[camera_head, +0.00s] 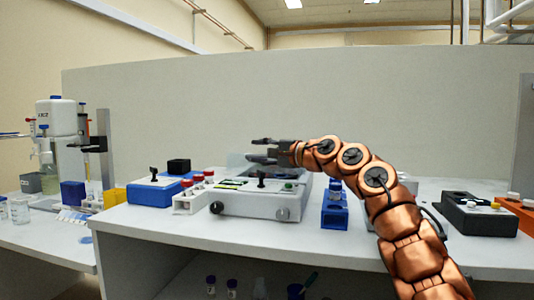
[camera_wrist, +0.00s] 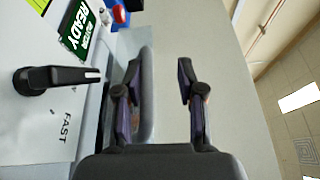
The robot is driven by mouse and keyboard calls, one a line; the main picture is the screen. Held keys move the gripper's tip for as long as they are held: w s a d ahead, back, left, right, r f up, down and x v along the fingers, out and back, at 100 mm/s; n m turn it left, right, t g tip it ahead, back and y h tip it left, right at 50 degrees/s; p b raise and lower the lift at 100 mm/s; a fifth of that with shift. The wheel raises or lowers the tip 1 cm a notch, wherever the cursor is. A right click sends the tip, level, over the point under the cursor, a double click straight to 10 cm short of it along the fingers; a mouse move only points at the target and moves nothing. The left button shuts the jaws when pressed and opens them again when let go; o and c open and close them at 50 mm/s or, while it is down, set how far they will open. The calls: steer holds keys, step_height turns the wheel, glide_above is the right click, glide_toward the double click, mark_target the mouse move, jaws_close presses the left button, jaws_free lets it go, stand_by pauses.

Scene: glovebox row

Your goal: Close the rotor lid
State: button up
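The white benchtop device (camera_head: 255,207) with front knobs stands on the bench in the middle of the head view. A pale see-through panel (camera_head: 236,160), which looks like its raised lid, shows behind my gripper. My gripper (camera_head: 260,150) is above the device, pointing left, its two fingers apart. In the wrist view my gripper (camera_wrist: 158,68) is open and empty. A clear panel with a rounded grey edge (camera_wrist: 147,85) lies beside and partly behind the left finger; I cannot tell whether they touch. My arm hides the device's right rear. The rotor cannot be made out.
A black lever (camera_wrist: 55,77) sticks up from the device's top, beside a green READY display (camera_wrist: 77,28). Red-capped vials (camera_head: 198,179) and a blue box (camera_head: 155,191) stand left. A blue rack (camera_head: 334,208) stands right. A grey partition (camera_head: 180,110) closes the back.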

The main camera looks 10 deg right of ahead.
steer(key=shift+v, duration=6)
steer(key=shift+a, duration=0.1)
